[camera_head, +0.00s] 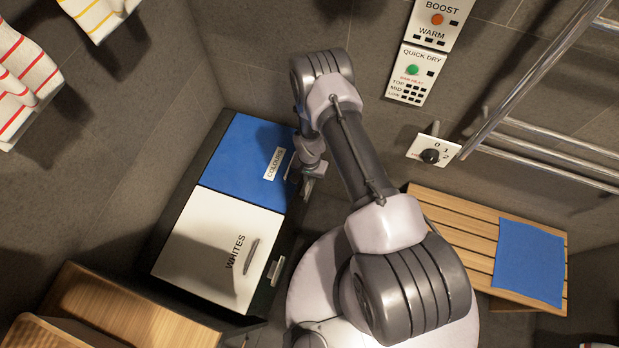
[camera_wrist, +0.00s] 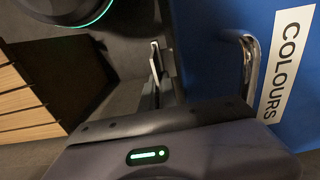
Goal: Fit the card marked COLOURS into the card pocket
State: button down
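The white strip marked COLOURS (camera_head: 275,163) lies on the blue lid of the hamper; it also shows in the wrist view (camera_wrist: 286,65), right of a chrome handle (camera_wrist: 250,68). I cannot tell whether this strip is the loose card. A small metal holder (camera_head: 275,271), resembling a card pocket, is on the front edge below the white WHITES lid. My gripper (camera_head: 309,185) is beside the front edge of the blue half. In the wrist view a thin pale upright piece (camera_wrist: 155,65) stands left of the handle; I cannot tell what it is. My fingers' opening is not clear.
The white WHITES lid (camera_head: 215,250) adjoins the blue one. A slatted wooden bench (camera_head: 455,230) with a blue cloth (camera_head: 530,262) stands to the right. Wall switches (camera_head: 433,150) and a chrome towel rail (camera_head: 545,155) are at the upper right. Wooden furniture (camera_head: 120,310) is at the lower left.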

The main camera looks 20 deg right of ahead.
jog(key=shift+f+b, duration=1.3)
jog(key=shift+f, duration=0.55)
jog(key=shift+r, duration=0.1)
jog(key=c, duration=1.6)
grip_release()
jog(key=shift+r, duration=0.1)
